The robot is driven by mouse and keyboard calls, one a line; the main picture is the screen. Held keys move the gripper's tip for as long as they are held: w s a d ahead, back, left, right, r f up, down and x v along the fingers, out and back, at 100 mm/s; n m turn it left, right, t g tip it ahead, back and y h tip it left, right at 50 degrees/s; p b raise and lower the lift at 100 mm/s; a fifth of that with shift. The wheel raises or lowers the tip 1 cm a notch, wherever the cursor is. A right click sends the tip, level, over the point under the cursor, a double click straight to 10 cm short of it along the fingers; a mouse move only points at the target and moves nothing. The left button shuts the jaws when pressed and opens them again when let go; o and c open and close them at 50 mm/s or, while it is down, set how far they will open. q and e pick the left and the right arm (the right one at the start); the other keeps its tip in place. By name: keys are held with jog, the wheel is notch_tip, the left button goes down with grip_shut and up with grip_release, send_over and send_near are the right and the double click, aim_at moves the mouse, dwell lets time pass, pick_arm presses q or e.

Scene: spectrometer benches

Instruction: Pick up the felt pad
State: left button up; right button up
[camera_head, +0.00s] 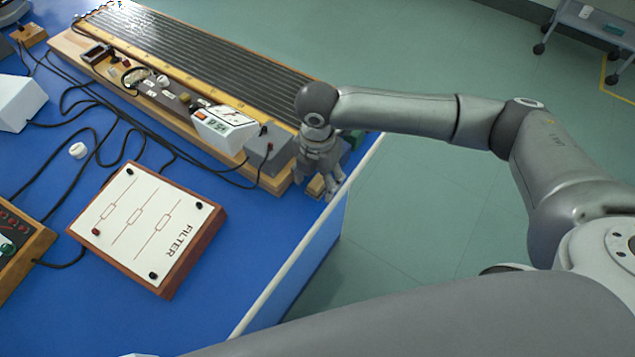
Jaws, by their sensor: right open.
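My right gripper (321,182) points down at the right edge of the blue bench, by the near end of the long ribbed board. It is open. A small tan block (315,187) shows partly between and behind its fingers; I cannot tell whether they touch it. A dark green piece (357,138) shows just behind the wrist, partly hidden. I cannot tell for certain which of these, if either, is the felt pad. My left gripper is not in view.
The ribbed board (215,50) carries meters, a grey box (268,150) and cables close to the gripper's left. A FILTER panel (147,228) lies on the blue bench (250,245), with clear surface to its right. A grey cart (590,22) stands beyond.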

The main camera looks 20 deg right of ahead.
jog(key=shift+f, duration=0.75)
jog(key=c, duration=1)
jog(key=shift+r, duration=0.1)
jog(key=shift+w+r, duration=0.1)
jog(key=shift+r, duration=0.4)
jog(key=shift+a+r, duration=0.2)
jog(key=shift+r, duration=1)
jog(key=s+a+r, duration=0.2)
jog(key=a+r, duration=0.1)
jog(key=a, duration=0.1)
jog(key=s+a+r+b, duration=0.1)
jog(key=a+r, duration=0.2)
jog(key=a, duration=0.1)
jog(key=s+a+r, duration=0.2)
jog(key=a+r, duration=0.1)
jog(key=a, duration=0.1)
jog(key=shift+s+a+r+b, duration=0.25)
jog(key=shift+s+a+b, duration=0.05)
jog(key=shift+b, duration=0.05)
